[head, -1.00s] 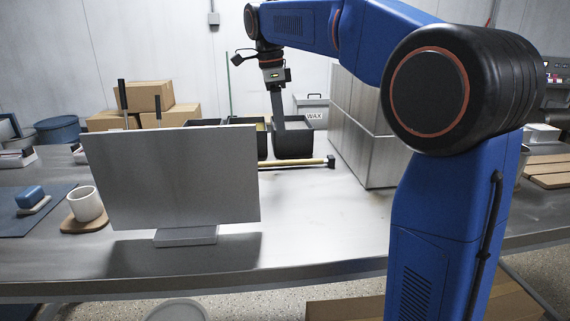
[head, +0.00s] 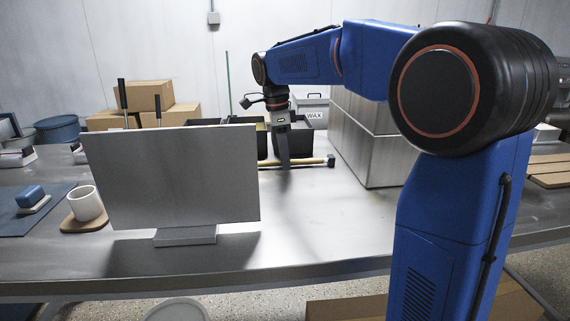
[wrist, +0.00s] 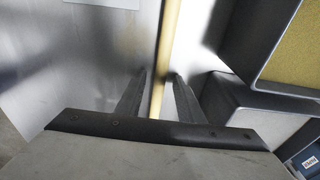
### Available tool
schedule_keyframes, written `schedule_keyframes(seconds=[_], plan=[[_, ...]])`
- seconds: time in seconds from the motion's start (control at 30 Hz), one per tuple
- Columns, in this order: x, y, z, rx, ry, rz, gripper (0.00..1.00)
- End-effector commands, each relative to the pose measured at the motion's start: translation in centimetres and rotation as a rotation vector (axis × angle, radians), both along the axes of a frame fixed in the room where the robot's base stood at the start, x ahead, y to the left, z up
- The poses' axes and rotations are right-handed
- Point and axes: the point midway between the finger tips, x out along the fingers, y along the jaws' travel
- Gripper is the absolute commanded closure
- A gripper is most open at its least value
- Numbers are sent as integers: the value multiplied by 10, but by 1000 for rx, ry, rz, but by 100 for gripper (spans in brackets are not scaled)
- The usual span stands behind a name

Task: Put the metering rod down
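The metering rod (head: 305,162), pale wood-coloured with a dark end, lies on the steel table in the head view. Its left part is hidden behind the upright grey panel. My gripper (head: 284,165) points down at the rod. In the wrist view the rod (wrist: 166,40) runs between the two fingers of my gripper (wrist: 160,78). The fingers stand apart, one on each side of the rod, with a gap visible on both sides. I cannot tell how far the fingertips are above the table.
A grey panel (head: 170,175) stands on a block in front. Dark trays (head: 318,143) stand just behind the rod; one with a yellow inside (wrist: 296,45) shows close on the right in the wrist view. A metal box (head: 368,145) stands at right. The table's front middle (head: 310,225) is clear.

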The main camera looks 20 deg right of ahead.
Motion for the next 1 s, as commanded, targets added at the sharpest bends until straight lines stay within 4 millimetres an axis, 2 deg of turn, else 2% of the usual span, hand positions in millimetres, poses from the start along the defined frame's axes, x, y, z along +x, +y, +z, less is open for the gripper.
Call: schedule_keyframes(seconds=[0.2,0.23,0.37,0.77,0.87,1.0], plan=[[0,0,-1,0,0,0,66],[0,0,-1,0,0,0,68],[0,0,-1,0,0,0,99],[0,0,2,0,-1,0,100],[1,0,12,0,-3,0,100],[1,0,36,0,-4,0,100]])
